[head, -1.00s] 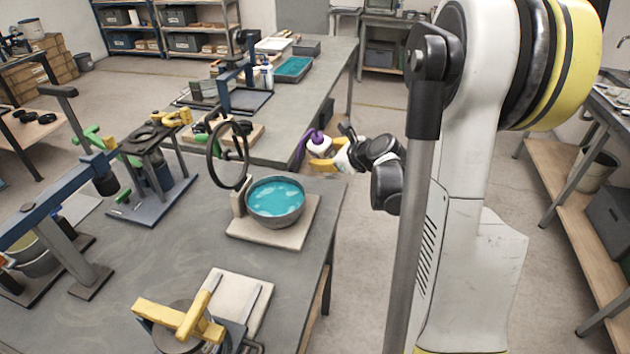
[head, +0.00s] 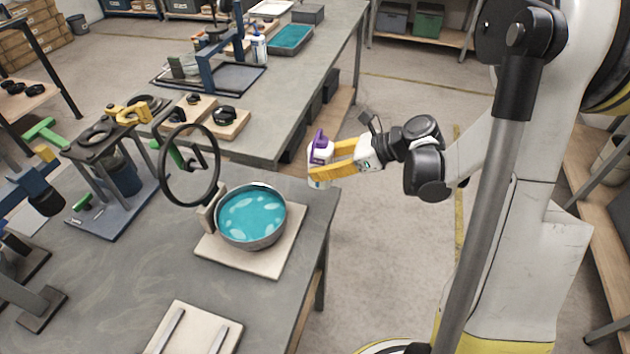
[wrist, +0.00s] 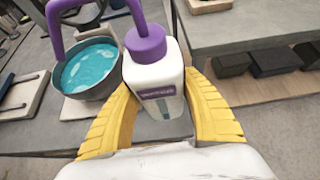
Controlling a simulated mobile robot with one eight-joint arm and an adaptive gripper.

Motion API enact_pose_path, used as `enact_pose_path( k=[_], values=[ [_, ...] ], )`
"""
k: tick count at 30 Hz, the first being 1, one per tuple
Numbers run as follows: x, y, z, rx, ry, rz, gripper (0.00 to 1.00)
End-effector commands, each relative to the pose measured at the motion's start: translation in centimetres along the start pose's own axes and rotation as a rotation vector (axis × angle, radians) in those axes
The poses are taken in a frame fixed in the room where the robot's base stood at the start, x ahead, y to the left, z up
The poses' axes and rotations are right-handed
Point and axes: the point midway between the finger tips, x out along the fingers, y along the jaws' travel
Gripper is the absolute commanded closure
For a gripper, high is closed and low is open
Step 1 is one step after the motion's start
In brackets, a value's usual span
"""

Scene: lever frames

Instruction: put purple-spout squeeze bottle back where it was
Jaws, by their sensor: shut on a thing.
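The purple-spout squeeze bottle (head: 320,158) is white with a purple cap and a bent purple spout. My gripper (head: 338,160) is shut on it, yellow fingers on both sides of its body. It is held upright or nearly so, by the right edge of the near workbench (head: 285,310). In the wrist view the bottle (wrist: 156,80) stands between the yellow fingers, its label facing the camera. I cannot tell from the head view whether its base touches the bench.
A round pan of teal liquid (head: 251,216) sits on a pale board left of the bottle, with a dark upright ring (head: 189,165) beside it. A far bench (head: 290,100) holds another white bottle (head: 259,47) and a teal tray (head: 290,38). Bare floor lies right of the benches.

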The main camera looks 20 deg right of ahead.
Motion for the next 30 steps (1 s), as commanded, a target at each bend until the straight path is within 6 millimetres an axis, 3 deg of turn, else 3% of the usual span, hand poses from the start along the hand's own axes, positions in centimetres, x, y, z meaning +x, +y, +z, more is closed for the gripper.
enact_pose_path(
  k=[3, 8, 15, 26, 27, 29, 30],
  values=[
    [2.0, -0.2, -0.1, -0.001, -0.001, 0.001, 0.68],
    [2.8, -0.3, -0.3, 0.001, -0.001, -0.002, 0.68],
    [4.6, -0.3, -3.3, 0.001, -0.001, -0.002, 0.68],
    [4.8, -0.3, -3.6, 0.001, -0.001, -0.002, 0.68],
    [4.8, -0.3, -3.6, 0.000, 0.000, -0.002, 0.45],
    [4.7, -0.3, -3.5, 0.001, 0.000, -0.002, 0.31],
    [4.7, -0.3, -3.5, 0.001, 0.000, -0.002, 0.31]
  ],
)
